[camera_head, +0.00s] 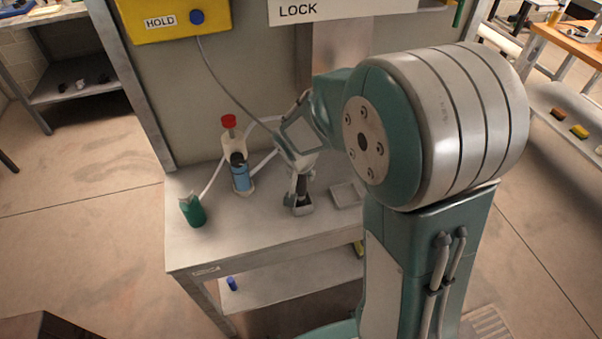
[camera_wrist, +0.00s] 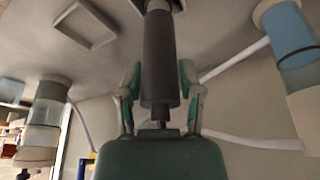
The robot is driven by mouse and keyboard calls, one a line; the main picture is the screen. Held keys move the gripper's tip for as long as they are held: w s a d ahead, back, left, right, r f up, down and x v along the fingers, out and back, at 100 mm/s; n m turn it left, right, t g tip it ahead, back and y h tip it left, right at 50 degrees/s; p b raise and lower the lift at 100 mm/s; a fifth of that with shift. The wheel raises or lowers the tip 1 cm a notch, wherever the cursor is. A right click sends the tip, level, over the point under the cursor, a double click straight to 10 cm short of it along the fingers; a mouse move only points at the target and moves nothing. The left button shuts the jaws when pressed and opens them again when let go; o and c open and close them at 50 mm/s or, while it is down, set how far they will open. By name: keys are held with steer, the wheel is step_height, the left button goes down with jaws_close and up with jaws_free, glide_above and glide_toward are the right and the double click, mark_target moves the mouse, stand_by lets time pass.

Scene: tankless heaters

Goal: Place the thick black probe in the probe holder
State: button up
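The thick black probe (camera_wrist: 159,60) is a dark cylinder standing roughly upright between the fingers of my gripper (camera_wrist: 160,82). Both finger pads lie against or very close to its sides. In the head view my gripper (camera_head: 301,174) is over the workbench, with the dark lower part of the probe (camera_head: 301,186) below it. The probe's thin grey end is at a grey block with a dark opening (camera_head: 302,209), apparently the probe holder. It also shows at the top edge of the wrist view (camera_wrist: 177,5). I cannot tell whether the end is inside or just above it.
An empty grey square frame (camera_head: 347,194) lies right of the holder on the workbench (camera_head: 235,245).

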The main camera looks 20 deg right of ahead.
steer(key=shift+o, duration=0.2)
steer(key=shift+r, duration=0.1)
steer(key=v, duration=1.2)
steer(key=s+r+n+t+y, duration=0.1)
steer(key=s+r+n, duration=0.1)
steer(key=s, duration=0.7)
steer(key=s+d+r+n+t, duration=0.1)
steer(key=s+r+n, duration=0.2)
steer(key=s, duration=0.5)
steer(key=shift+s+d+r+y, duration=0.3)
steer(key=shift+s+r+y, duration=0.05)
steer(key=shift+r+y, duration=0.05)
